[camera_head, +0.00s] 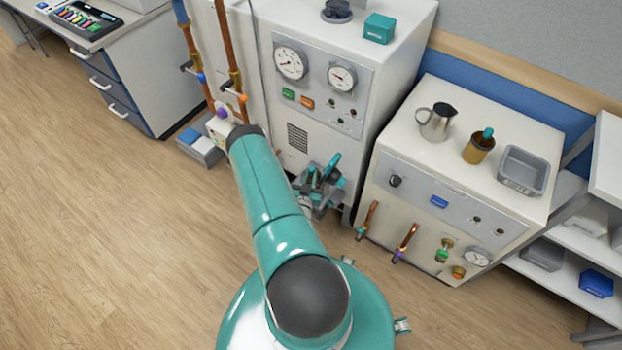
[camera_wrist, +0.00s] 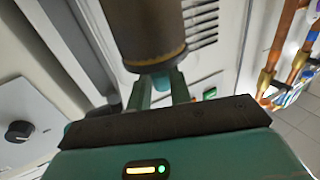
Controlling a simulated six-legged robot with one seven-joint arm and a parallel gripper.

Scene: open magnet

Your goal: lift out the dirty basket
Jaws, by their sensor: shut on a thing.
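In the wrist view, a dark brown cylinder with a gold rim (camera_wrist: 152,35), which I take for the dirty basket, is at the tips of my gripper (camera_wrist: 160,88). The two teal fingers are shut on a small teal knob at its rimmed end. The wrist view seems upside down, so the basket appears to hang below the fingers. In the head view my gripper (camera_head: 320,182) is in front of the tall white cabinet, near its lower right corner. I cannot make out the held basket there. What lies beneath it is hidden.
The tall cabinet (camera_head: 360,95) has gauges and a vent. A lower cabinet (camera_head: 400,145) at right carries a metal jug (camera_head: 436,122), a brown cup with a teal top (camera_head: 478,150) and a grey tray (camera_head: 522,170). Copper pipes (camera_head: 230,45) stand left.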

